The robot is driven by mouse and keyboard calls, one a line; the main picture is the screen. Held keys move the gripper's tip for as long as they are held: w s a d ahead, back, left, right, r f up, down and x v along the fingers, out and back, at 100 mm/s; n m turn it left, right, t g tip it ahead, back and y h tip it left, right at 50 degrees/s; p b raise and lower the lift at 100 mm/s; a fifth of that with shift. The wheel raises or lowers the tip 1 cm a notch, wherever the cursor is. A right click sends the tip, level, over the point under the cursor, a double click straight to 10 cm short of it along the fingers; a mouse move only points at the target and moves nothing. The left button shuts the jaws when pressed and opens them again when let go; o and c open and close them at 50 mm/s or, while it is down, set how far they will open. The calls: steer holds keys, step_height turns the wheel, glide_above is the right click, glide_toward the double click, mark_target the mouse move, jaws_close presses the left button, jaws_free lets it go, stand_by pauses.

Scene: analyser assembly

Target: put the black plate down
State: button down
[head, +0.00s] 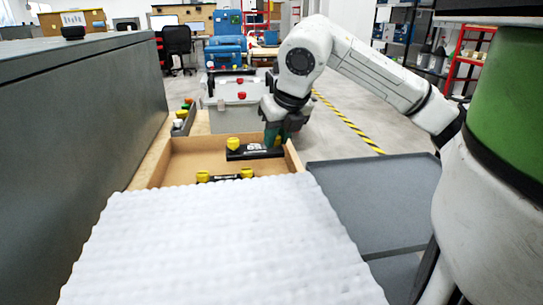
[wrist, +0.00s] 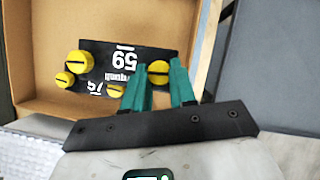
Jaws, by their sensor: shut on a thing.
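The black plate (head: 255,153) has white markings and a yellow knob at each end. It is over the inside of a shallow wooden box (head: 160,163), near its far right corner. My gripper (head: 277,141) points down at the plate's right end. In the wrist view the plate (wrist: 148,56) shows the number 59. The green fingers of my gripper (wrist: 157,68) are shut on its right yellow knob (wrist: 158,74). I cannot tell whether the plate touches the box floor. A second, similar black plate (wrist: 92,88) lies closer to the near side, partly overlapped in the wrist view.
White bubbly sheeting (head: 215,245) covers the near part. A grey cabinet (head: 80,120) stands left. A dark grey flat surface (head: 370,195) lies right. Bare box floor shows left of the plates.

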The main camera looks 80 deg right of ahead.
mark_target(272, 153)
steer(key=shift+w+d+f, duration=0.2)
steer(key=shift+w+f, duration=0.15)
steer(key=shift+f, duration=0.15)
steer(key=shift+a+f+b+x, duration=0.15)
steer(key=shift+b+x, duration=0.25)
steer(key=shift+x, duration=0.65)
steer(key=shift+a+f+b+x, duration=0.1)
steer(key=shift+a+b+x, duration=0.25)
steer(key=shift+x, duration=0.65)
steer(key=shift+s+d+f, duration=0.1)
steer(key=shift+s, duration=0.1)
steer(key=c, duration=1.2)
jaws_free()
steer(key=shift+r, duration=0.45)
steer(key=p+v, duration=0.2)
steer(key=v, duration=0.9)
steer(key=shift+s+p, duration=0.15)
steer(key=shift+p, duration=0.2)
steer(key=shift+r, duration=0.1)
